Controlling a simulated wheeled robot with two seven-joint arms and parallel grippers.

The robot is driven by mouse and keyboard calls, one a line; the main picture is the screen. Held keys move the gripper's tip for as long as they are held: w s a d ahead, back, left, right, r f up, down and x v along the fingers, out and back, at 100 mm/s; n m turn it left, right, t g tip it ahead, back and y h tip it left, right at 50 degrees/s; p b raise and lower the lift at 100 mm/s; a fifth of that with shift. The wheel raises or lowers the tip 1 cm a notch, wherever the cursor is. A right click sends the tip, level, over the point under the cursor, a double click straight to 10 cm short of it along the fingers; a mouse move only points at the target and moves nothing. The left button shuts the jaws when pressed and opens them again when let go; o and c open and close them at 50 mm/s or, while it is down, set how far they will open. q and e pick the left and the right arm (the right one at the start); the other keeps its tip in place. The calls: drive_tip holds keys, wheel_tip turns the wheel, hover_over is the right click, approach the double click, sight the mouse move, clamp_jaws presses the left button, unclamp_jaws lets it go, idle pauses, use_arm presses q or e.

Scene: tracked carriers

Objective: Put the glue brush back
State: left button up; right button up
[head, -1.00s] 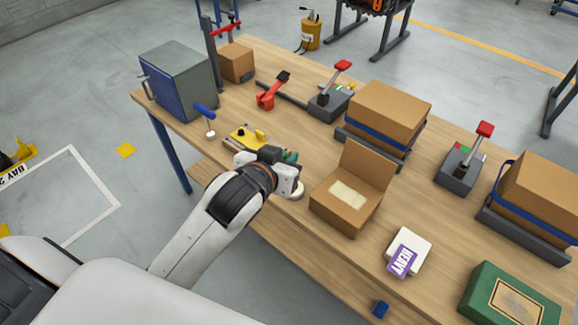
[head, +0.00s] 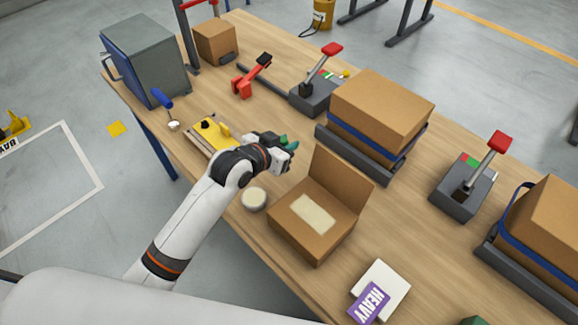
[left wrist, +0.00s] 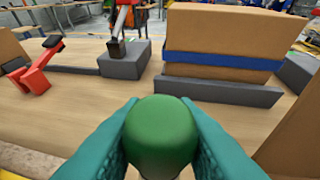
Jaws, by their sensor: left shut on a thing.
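My left gripper (head: 288,150) is shut on the green-handled glue brush (left wrist: 160,130). In the left wrist view the brush's rounded green end sits between the two teal fingers; its lower part is hidden. In the head view only a bit of green shows at the fingertips. The gripper is above the table, behind the open carton's left side and beyond a round cream-topped pot (head: 254,199). The pot stands near the table's front edge, apart from the gripper. My right gripper is not in view.
An open carton (head: 287,232) stands to the right of the pot. A strapped box (head: 380,108), a red-knobbed lever unit (head: 316,92) and a red clamp (head: 248,80) stand behind.

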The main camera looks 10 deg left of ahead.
use_arm(q)
drive_tip(key=f, duration=0.3)
drive_tip(key=shift+s+a, duration=0.1)
drive_tip(key=shift+s, duration=0.1)
drive_tip(key=shift+f, duration=0.35)
wheel_tip(320, 180, down, 3)
drive_tip(key=shift+w+f, duration=0.1)
drive_tip(key=shift+f, duration=0.35)
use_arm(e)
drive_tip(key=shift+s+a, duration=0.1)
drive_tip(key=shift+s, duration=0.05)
use_arm(q)
drive_tip(key=shift+f, duration=0.1)
drive_tip(key=o, duration=1)
